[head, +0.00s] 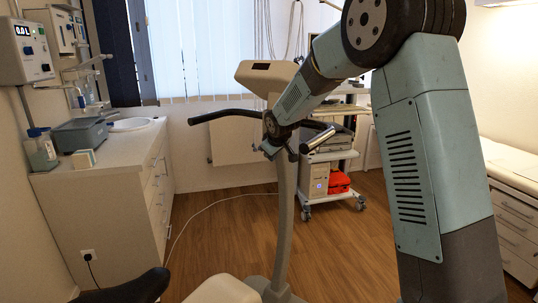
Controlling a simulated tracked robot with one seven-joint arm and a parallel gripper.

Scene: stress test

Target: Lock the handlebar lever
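The exercise bike's black handlebar (226,115) stands in the middle of the head view, below a beige console (268,74) on a grey upright post (284,220). My gripper (279,154) is at the centre of the handlebar, in front of the top of the post. It is small and dark here, and I cannot tell whether its fingers are apart or closed, or whether they touch anything. A silver cylinder (318,140) sticks out just right of my gripper; I cannot tell whether it is the lever. My gripper and arm hide part of the handlebar clamp.
A white cabinet (110,190) with a sink is on the left. A wheeled cart (325,180) with a red bag (339,182) stands behind. A couch with drawers (516,220) is on the right. Wood floor is open between.

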